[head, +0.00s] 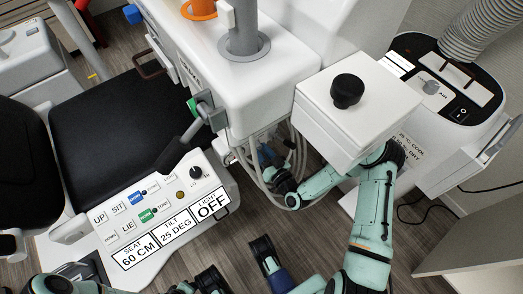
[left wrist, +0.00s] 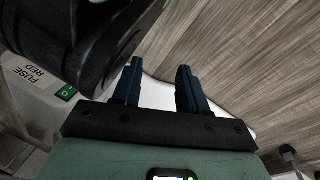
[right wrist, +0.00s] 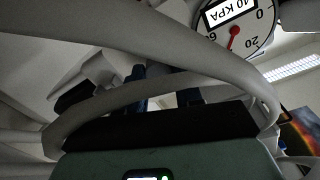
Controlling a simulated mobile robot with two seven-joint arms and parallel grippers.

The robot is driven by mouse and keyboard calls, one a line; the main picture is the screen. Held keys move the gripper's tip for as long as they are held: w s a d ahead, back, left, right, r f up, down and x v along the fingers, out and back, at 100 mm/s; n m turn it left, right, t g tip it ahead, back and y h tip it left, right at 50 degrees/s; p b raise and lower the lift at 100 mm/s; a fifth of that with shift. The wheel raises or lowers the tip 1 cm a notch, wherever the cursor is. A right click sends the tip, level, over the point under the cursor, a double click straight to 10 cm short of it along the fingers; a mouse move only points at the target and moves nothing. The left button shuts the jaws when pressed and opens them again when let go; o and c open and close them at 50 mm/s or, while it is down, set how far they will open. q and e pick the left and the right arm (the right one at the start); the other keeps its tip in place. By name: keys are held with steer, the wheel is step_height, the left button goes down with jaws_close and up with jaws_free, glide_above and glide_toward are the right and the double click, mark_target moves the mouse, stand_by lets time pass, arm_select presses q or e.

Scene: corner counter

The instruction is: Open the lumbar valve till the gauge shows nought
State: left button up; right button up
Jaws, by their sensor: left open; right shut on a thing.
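The gauge (right wrist: 236,30) is at the upper right of the right wrist view, with a red needle and a plate that appears to read 40 KPA. My right gripper (right wrist: 163,72) is close below it; its dark blue fingers are shut on a small part, apparently the lumbar valve, mostly hidden behind a pale hose. In the head view, my right gripper (head: 268,158) reaches in among the hoses under the white unit. My left gripper (left wrist: 157,64) is open and empty in the left wrist view, with wood floor and a white surface beyond.
Pale hoses (right wrist: 150,45) loop around my right gripper. A white box with a black knob (head: 347,91) stands above my right forearm. The chair control panel (head: 158,205) is at left, showing 60 CM, 25 DEG and light OFF. A green switch (left wrist: 66,93) is labelled FUSE RED.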

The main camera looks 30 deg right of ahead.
steer(key=m+p, duration=0.1)
steer(key=m, duration=0.2)
steer(key=m+p, duration=0.1)
steer(key=m, duration=0.3)
steer(key=m+p, duration=0.1)
steer(key=m, duration=0.3)
steer(key=shift+y, duration=0.3)
arm_select(q)
steer(key=w+d+r+t, duration=0.1)
steer(key=w+r, duration=0.2)
steer(key=r, duration=0.2)
steer(key=shift+w+d+r, duration=0.15)
steer(key=shift+d+r, duration=0.2)
steer(key=shift+r, duration=0.05)
arm_select(e)
steer(key=m, duration=0.4)
steer(key=shift+m, duration=0.4)
steer(key=o, duration=1)
steer(key=shift+o, duration=0.2)
steer(key=shift+s, duration=0.1)
